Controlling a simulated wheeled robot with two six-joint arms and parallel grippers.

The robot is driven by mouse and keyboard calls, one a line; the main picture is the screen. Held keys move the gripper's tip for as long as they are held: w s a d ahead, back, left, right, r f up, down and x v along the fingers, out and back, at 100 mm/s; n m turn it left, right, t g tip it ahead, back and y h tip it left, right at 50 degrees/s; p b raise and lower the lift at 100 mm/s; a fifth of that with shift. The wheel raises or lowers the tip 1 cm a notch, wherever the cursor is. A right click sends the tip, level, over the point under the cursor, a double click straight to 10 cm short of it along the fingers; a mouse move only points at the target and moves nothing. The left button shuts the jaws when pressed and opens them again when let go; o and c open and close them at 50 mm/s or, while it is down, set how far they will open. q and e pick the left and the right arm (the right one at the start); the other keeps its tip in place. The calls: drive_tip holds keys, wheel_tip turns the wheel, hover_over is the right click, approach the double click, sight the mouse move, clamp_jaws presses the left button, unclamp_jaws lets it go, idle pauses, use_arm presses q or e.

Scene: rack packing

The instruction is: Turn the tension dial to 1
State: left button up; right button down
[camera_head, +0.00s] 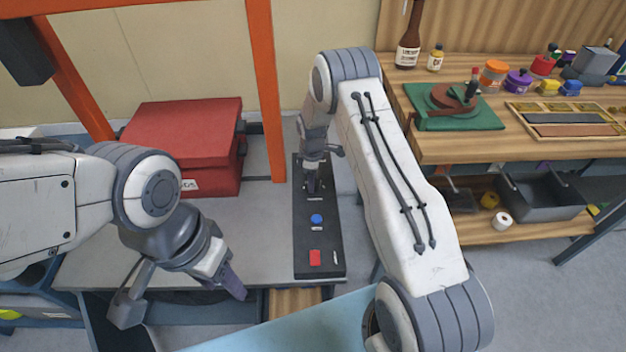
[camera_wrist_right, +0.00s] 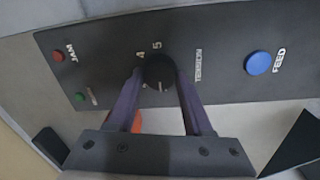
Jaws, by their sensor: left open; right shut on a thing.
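The tension dial (camera_wrist_right: 159,70) is a round black knob on the black control panel (camera_wrist_right: 225,50). It sits beside the printed word TENSION, with the numerals 4 and 5 visible above it in the right wrist view. My right gripper (camera_wrist_right: 160,76) is shut on the dial, one purple finger on each side. A small pale mark shows at the dial's lower edge; I cannot tell its exact setting. In the head view the panel (camera_head: 302,240) lies on the grey bench and my right gripper (camera_head: 312,184) hides the dial. My left gripper (camera_head: 229,280) is open and empty, left of the panel.
A blue FEED button (camera_wrist_right: 259,63), a red JAM light (camera_wrist_right: 58,56) and a small green light (camera_wrist_right: 80,97) are on the panel. A red toolbox (camera_head: 185,145) stands behind left under an orange frame (camera_head: 265,90). A cluttered wooden workbench (camera_head: 450,148) is at right.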

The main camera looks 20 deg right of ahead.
idle(0.5)
drive_tip(key=shift+c, duration=1.5)
unclamp_jaws()
wheel_tip(320, 180, up, 10)
drive_tip(key=shift+s+r, duration=0.25)
drive_tip(key=shift+s, duration=0.05)
drive_tip(key=shift+a, duration=0.1)
